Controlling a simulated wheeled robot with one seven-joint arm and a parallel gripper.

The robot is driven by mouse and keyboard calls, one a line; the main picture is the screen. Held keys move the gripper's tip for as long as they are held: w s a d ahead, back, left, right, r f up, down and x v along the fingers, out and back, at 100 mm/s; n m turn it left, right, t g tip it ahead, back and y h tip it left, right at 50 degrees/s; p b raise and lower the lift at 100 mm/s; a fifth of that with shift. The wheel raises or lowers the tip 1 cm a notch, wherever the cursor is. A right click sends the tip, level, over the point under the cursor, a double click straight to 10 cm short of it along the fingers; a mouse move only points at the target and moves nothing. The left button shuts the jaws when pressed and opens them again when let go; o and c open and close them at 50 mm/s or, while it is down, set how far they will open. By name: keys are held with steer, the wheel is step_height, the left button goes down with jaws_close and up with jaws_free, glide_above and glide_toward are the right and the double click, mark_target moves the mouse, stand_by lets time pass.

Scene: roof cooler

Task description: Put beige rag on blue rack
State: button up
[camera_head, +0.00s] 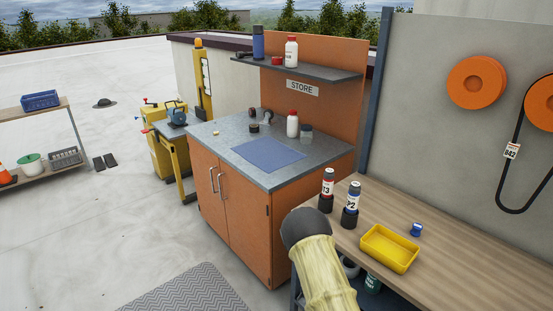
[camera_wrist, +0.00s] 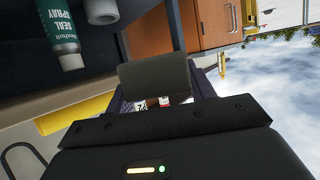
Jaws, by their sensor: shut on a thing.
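My gripper (camera_wrist: 158,100) shows at the bottom of the wrist view, shut on a flat piece that looks dark grey-brown in shade, apparently the beige rag (camera_wrist: 154,74). Its beige colour does not show clearly. In the head view my arm hides the gripper and what it holds. A blue open crate-like holder, possibly the blue rack (camera_head: 40,100), stands on the top board of the shelf at the far left, well away from my arm. A blue flat mat (camera_head: 268,153) lies on the orange cabinet's top.
The wooden bench (camera_head: 455,245) holds a yellow tray (camera_head: 389,248) and two dark bottles (camera_head: 350,207) close to my arm. The orange cabinet (camera_head: 233,213) stands beyond it. A spray can (camera_wrist: 60,35) is close in the wrist view. Open pale floor (camera_head: 80,235) lies at left.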

steer(key=shift+s+r+p, duration=0.15)
steer(key=shift+r+p, duration=0.15)
steer(key=shift+r, duration=0.45)
steer(key=shift+f, duration=0.1)
steer(key=s+f, duration=0.4)
steer(key=f, duration=0.1)
steer(key=shift+s+f, duration=0.15)
steer(key=shift+f, duration=0.05)
stand_by(0.6)
